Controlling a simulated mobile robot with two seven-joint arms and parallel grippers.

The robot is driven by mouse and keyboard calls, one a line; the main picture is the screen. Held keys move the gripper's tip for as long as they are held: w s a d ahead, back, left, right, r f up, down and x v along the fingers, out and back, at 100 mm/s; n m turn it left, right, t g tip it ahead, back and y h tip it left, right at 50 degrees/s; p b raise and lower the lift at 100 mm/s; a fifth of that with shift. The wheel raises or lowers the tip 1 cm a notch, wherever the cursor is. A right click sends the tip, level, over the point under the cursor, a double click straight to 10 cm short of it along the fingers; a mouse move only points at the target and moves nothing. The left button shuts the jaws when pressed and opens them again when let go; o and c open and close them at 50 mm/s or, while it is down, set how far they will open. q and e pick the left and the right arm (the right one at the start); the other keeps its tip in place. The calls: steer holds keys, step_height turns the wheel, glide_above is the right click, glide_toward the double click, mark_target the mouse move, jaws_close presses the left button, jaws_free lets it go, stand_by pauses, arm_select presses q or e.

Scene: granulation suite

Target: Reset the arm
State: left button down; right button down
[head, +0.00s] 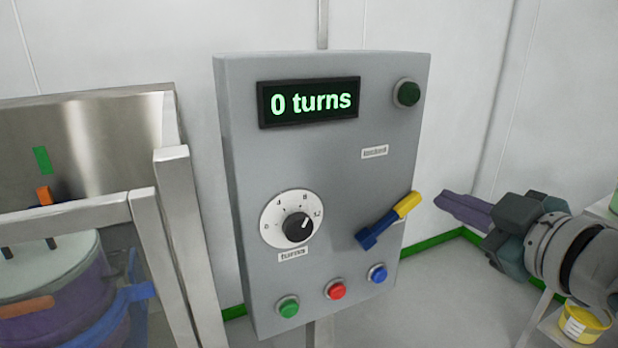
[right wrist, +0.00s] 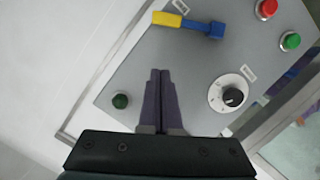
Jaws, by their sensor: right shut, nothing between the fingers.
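My right gripper (head: 445,200) comes in from the right in the head view, to the right of the grey control panel (head: 340,170) and apart from it. Its purple fingers are shut and empty, pressed together in the right wrist view (right wrist: 160,75). A lever with a blue base and yellow handle (head: 390,220) is on the panel's lower right, its yellow end slanting up to the right. The lever also shows at the top of the right wrist view (right wrist: 188,23). The gripper does not touch it. My left gripper is not in view.
The panel display (head: 309,102) reads "0 turns". A dial (head: 297,226) points right. Green (head: 288,306), red (head: 335,289) and blue (head: 377,273) buttons line the bottom; a dark green lamp (head: 407,93) is at top right. A steel frame (head: 180,220) stands left. A yellow tub (head: 582,325) sits at lower right.

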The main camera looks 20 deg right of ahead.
steer(key=s+a+f+m+g, duration=0.1)
steer(key=s+a+f+g, duration=0.25)
steer(key=s, duration=0.35)
steer(key=s+a+f+m+g+y, duration=0.1)
steer(key=s+a+f+m+g, duration=0.1)
steer(key=s+a+g, duration=0.4)
steer(key=s+a+f+m+g, duration=0.1)
steer(key=s+a+f+g, duration=0.15)
steer(key=s, duration=0.55)
step_height(320, 180, up, 35)
steer(key=s+a+p, duration=0.1)
steer(key=p, duration=3.4)
steer(key=shift+s+r, duration=0.2)
